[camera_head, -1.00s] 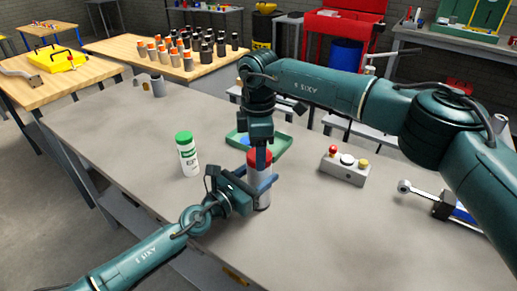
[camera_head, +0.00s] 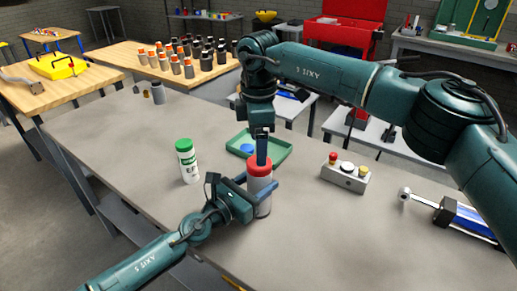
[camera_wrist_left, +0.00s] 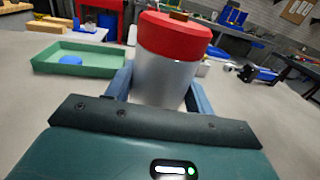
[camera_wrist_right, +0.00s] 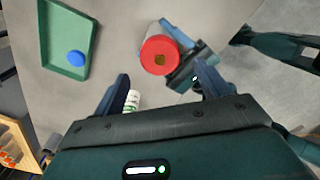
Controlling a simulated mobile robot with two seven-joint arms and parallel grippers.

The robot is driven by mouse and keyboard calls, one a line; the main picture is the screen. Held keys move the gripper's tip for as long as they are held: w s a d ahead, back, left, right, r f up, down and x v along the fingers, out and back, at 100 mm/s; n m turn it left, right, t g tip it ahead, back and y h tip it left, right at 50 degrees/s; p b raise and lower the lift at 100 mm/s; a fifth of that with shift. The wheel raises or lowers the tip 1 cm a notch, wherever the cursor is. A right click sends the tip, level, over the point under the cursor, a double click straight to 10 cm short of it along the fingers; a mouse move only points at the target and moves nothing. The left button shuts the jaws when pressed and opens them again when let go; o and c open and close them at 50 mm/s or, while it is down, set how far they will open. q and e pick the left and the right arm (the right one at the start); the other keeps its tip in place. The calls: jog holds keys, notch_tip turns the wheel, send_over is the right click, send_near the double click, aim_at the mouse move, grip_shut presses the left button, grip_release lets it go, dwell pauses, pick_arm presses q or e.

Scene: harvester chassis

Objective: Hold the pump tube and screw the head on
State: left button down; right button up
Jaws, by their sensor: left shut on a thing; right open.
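The pump tube (camera_head: 263,200) is a grey cylinder standing upright on the workbench. Its red head (camera_head: 260,167) sits on top; in the left wrist view the head (camera_wrist_left: 175,35) rests level on the tube (camera_wrist_left: 165,75). My left gripper (camera_head: 262,187) is shut around the tube below the head, with one finger on each side in the left wrist view. My right gripper (camera_head: 262,150) points down above the head. In the right wrist view its fingers (camera_wrist_right: 163,85) are apart and empty, and the head (camera_wrist_right: 160,55) shows a small brass-coloured centre.
A green tray (camera_head: 280,152) with a blue disc (camera_head: 247,148) lies just behind the tube. A green-capped white bottle (camera_head: 188,162) stands to the left. A button box (camera_head: 345,173) and a blue cylinder part (camera_head: 465,218) lie to the right. The bench front left is clear.

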pick_arm(q)
jog(key=shift+f, duration=0.1)
pick_arm(e)
jog(key=shift+c, duration=0.4)
jog(key=n, duration=0.3)
jog(key=shift+r, duration=0.1)
jog(key=n, duration=0.4)
jog(key=shift+r, duration=0.2)
jog(key=n, duration=0.4)
jog(key=shift+r+n, duration=0.25)
jog(key=shift+n, duration=0.15)
jog(key=n, duration=0.4)
jog(key=shift+r, duration=0.2)
jog(key=n, duration=0.4)
jog(key=shift+r+n, duration=0.2)
jog(key=shift+n, duration=0.1)
jog(key=n, duration=0.4)
jog(key=shift+r, duration=0.2)
jog(key=n, duration=0.4)
jog(key=shift+r, duration=0.2)
jog(key=n, duration=0.3)
jog(key=shift+d+r+n, duration=0.1)
jog(key=shift+r+n, duration=0.1)
jog(key=shift+n, duration=0.2)
